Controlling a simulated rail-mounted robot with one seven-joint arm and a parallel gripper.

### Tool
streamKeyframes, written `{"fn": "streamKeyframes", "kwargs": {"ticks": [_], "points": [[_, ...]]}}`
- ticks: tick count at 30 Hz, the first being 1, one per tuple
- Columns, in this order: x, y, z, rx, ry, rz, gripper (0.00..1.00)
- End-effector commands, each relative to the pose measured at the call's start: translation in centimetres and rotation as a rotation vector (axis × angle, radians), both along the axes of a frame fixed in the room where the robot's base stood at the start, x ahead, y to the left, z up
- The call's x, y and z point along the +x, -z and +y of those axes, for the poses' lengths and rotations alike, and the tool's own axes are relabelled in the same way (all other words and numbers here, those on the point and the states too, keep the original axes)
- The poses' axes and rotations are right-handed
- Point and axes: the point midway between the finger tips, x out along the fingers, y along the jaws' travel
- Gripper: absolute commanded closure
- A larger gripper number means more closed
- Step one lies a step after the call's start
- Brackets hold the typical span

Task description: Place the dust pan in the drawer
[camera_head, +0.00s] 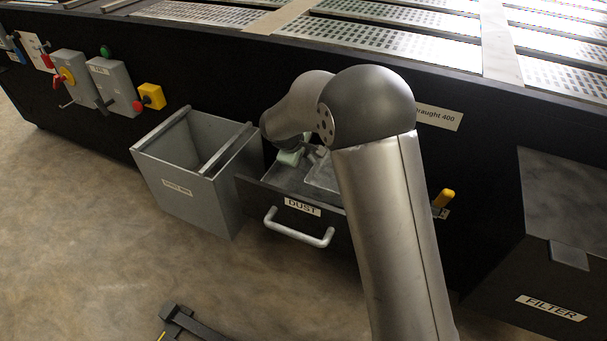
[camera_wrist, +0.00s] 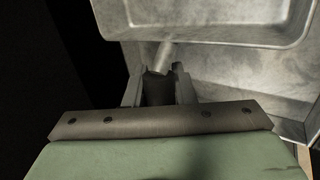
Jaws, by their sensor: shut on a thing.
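The dust drawer (camera_head: 262,190) is pulled open, with a DUST label and a pale bar handle on its dark front. The dust pan (camera_head: 323,176) is a grey metal pan, within the drawer's outline in the head view and partly hidden by my arm. In the wrist view the pan (camera_wrist: 215,30) is at the top, with a round handle pointing towards me. My gripper (camera_wrist: 161,85) is shut on that handle. A grey metal surface, apparently the drawer's inside (camera_wrist: 225,75), shows below the pan. I cannot tell whether the pan touches it.
A grey open bin (camera_head: 185,190) stands just left of the drawer. A dark FILTER box (camera_head: 535,265) juts out at the right. Switch boxes (camera_head: 115,85) and a yellow-handled lever (camera_head: 443,199) are on the machine's side. A dark metal object (camera_head: 188,325) shows at the lower edge.

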Motion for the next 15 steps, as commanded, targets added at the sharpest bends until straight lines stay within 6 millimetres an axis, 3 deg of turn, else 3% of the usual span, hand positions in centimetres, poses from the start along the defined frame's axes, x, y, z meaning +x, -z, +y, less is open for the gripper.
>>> {"fn": "streamKeyframes", "kwargs": {"ticks": [8,15], "points": [[0.0,2.3,0.1,-0.001,-0.001,-0.002,1.0],[0.0,5.9,0.0,-0.002,-0.001,0.0,1.0]]}}
